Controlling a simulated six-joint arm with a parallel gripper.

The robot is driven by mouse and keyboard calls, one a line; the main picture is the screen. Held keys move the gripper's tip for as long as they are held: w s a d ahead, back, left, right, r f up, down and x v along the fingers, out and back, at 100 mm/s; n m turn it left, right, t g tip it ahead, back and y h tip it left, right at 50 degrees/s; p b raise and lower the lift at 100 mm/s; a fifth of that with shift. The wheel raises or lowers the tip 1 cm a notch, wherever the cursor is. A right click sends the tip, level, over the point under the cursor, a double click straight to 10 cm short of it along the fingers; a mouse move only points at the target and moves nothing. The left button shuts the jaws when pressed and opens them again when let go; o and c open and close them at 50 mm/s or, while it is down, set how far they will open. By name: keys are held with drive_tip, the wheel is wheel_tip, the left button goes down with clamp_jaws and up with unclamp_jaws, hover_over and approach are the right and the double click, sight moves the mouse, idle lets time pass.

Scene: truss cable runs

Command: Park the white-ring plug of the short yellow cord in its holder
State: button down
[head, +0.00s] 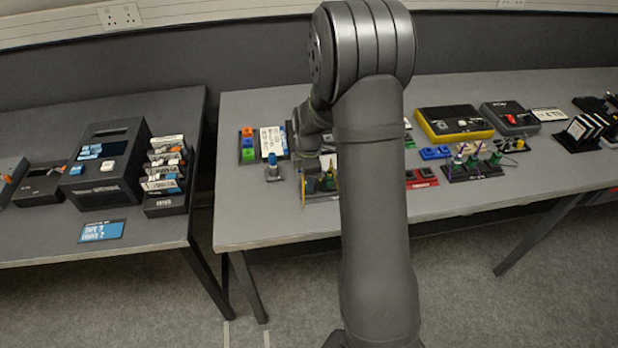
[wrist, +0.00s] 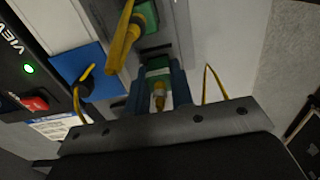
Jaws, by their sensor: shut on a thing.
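In the wrist view my gripper (wrist: 158,82) is shut on a yellow plug (wrist: 158,98) with a pale ring. Green shows just beyond the plug, between the finger ends; I cannot tell whether the plug touches it. A thin yellow cord (wrist: 209,82) loops up beside the right finger. Another yellow plug (wrist: 137,22) stands on a green block (wrist: 150,12) further up. In the head view my arm hides most of the gripper and the held plug. Part of a dark rack with green and yellow parts (head: 329,181) shows beside the arm. I cannot tell which place is the holder.
In the wrist view a blue block (wrist: 92,62) with a dark round part and yellow cord lies left of the fingers. A dark box (wrist: 22,60) with a lit green lamp and red switch is at far left. In the head view a blue-topped piece (head: 272,168) stands left of the rack.

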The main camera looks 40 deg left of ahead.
idle(0.4)
drive_tip(key=c, duration=1.2)
unclamp_jaws()
drive_tip(key=shift+r, duration=2.5)
drive_tip(key=shift+r, duration=2)
